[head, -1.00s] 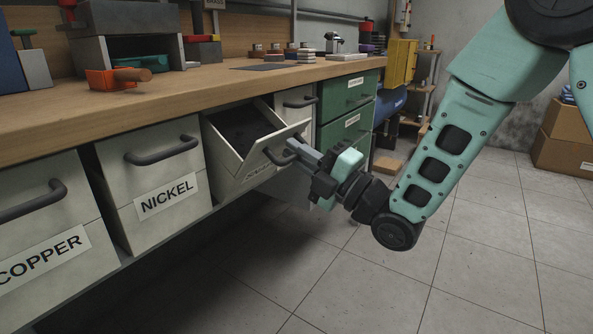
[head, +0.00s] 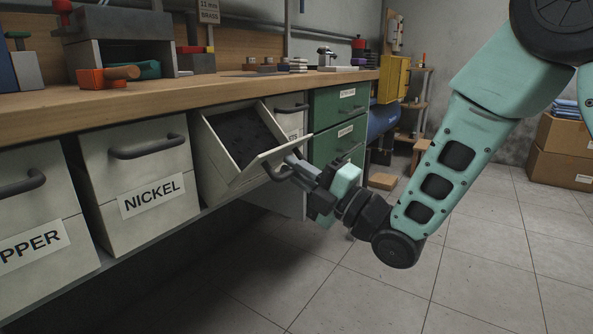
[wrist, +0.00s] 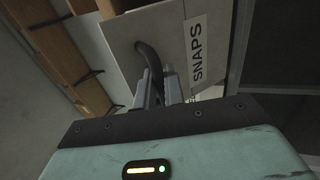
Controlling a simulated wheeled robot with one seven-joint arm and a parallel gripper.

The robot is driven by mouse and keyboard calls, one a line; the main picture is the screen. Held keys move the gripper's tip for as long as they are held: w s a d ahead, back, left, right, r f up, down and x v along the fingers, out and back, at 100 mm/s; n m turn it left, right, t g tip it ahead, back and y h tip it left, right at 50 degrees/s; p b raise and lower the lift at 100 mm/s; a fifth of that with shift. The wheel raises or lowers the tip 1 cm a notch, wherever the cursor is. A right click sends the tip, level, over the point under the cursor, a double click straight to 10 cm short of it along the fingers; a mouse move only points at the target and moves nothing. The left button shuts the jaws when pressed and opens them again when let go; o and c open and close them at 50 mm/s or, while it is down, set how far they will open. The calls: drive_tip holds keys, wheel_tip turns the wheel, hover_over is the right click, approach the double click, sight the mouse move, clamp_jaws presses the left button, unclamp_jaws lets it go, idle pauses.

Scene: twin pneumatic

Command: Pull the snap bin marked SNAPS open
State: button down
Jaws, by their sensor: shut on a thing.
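The snap bin (head: 228,168) is tilted out of the row under the bench, its top open and dark contents showing inside. Its SNAPS label (wrist: 196,52) reads clearly in the wrist view; in the head view the label is not readable. My gripper (head: 293,167) is at the bin's front, shut on the dark curved handle (head: 277,172). In the wrist view the handle (wrist: 149,62) runs down between the two fingers of my gripper (wrist: 159,88).
Closed bins marked NICKEL (head: 138,170) and COPPER (head: 35,215) stand to the left. Green drawers (head: 338,108) stand beyond, on the right. The wooden bench top (head: 190,95) overhangs the bins.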

drive_tip(key=c, duration=1.6)
unclamp_jaws()
drive_tip(key=shift+f, duration=0.1)
drive_tip(key=shift+p+v, duration=5.05)
drive_tip(key=shift+v, duration=3.6)
